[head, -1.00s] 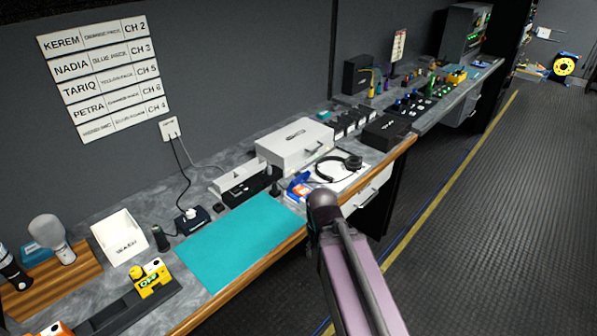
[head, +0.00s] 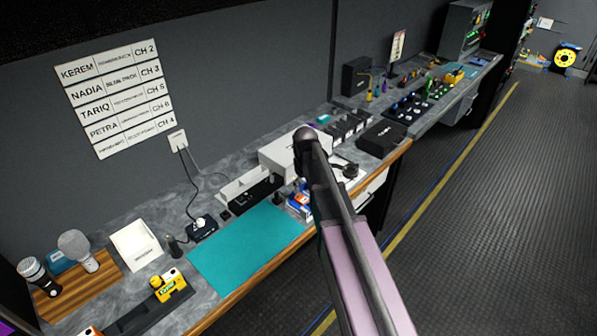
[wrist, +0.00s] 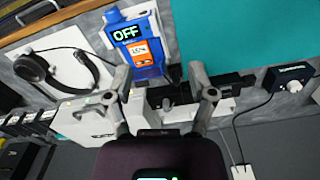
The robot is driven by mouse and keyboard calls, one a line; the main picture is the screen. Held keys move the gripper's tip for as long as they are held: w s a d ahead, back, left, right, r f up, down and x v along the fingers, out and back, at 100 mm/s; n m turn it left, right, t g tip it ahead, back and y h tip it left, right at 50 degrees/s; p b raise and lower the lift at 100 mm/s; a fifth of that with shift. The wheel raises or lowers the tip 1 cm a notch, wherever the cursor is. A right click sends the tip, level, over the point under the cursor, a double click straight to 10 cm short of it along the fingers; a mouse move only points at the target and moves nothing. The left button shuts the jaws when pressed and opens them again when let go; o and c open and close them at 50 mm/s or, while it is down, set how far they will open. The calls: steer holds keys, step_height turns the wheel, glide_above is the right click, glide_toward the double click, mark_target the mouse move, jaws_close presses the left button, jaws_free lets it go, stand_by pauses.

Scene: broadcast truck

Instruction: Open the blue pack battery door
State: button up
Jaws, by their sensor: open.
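The blue pack (wrist: 150,72) shows in the wrist view, upper left of centre, with a lit display reading OFF and an orange label on its face. Its battery door cannot be told apart from the body. In the head view the blue pack (head: 299,203) stands at the far right corner of the teal mat, partly hidden by my arm. My gripper (wrist: 162,78) is open and empty in the wrist view, its left finger near the pack's lower left side in the picture; contact cannot be told. The head view hides the gripper behind my arm.
Headphones (wrist: 72,68) lie on a white sheet beside the pack. A white case (wrist: 88,118) and a black device in a white holder (wrist: 228,100) stand close by. The teal mat (head: 245,245) is clear. A yellow pack (head: 170,286) sits in a dark rack.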

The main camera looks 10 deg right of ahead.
steer(key=w+r+n+p, duration=0.2)
steer(key=w+r+p, duration=0.3)
steer(key=w, duration=0.4)
steer(key=shift+w+r, duration=0.3)
steer(key=shift+r, duration=0.45)
steer(key=shift+f, duration=0.15)
step_height(320, 180, down, 14)
steer(key=b, duration=1.3)
steer(key=shift+a+r+b, duration=0.1)
steer(key=shift+r+b, duration=0.15)
steer(key=shift+b, duration=0.15)
jaws_close()
